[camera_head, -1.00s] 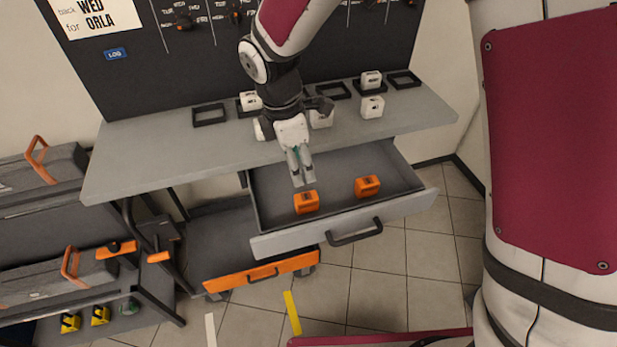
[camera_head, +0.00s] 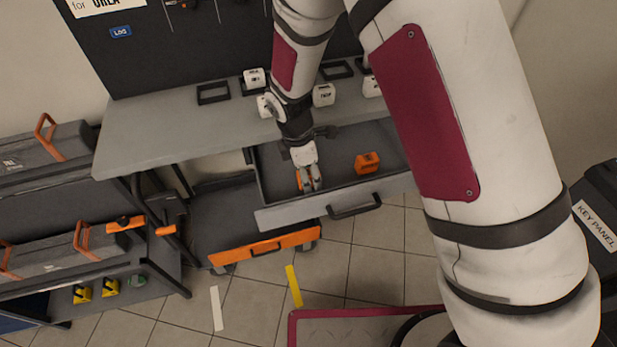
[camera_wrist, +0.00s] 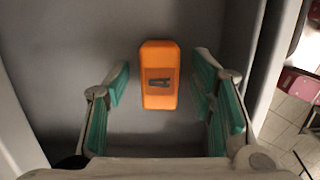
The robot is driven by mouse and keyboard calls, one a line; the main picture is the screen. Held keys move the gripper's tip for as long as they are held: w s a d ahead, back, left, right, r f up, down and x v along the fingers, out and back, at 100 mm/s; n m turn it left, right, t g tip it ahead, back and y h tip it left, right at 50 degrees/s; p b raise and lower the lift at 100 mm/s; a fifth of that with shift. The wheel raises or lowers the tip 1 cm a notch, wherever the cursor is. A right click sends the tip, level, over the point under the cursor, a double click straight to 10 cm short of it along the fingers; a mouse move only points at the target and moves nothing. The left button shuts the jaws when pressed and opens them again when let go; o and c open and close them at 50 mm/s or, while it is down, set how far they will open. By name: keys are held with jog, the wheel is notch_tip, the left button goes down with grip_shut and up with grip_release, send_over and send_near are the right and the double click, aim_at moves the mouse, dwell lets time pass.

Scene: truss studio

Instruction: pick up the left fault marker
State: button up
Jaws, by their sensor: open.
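The left fault marker, a small orange block, lies in the open grey drawer (camera_head: 285,212). In the head view its orange edge (camera_head: 299,181) shows beside my gripper (camera_head: 312,184), which hides most of it. In the wrist view the marker (camera_wrist: 160,75) shows whole, with a dark symbol on its top face. My gripper (camera_wrist: 163,100) is open, with its green finger pads to the left and right of the marker and gaps on both sides. The right orange marker (camera_head: 367,163) sits apart in the drawer.
The drawer's front wall with its handle (camera_head: 354,206) is close to my gripper. The grey worktop (camera_head: 150,140) above holds white blocks (camera_head: 323,95) and black frames (camera_head: 213,93). An orange-fronted cart (camera_head: 265,247) stands low at the left.

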jog(key=shift+f, duration=0.5)
grip_shut()
jog(key=shift+r, duration=0.1)
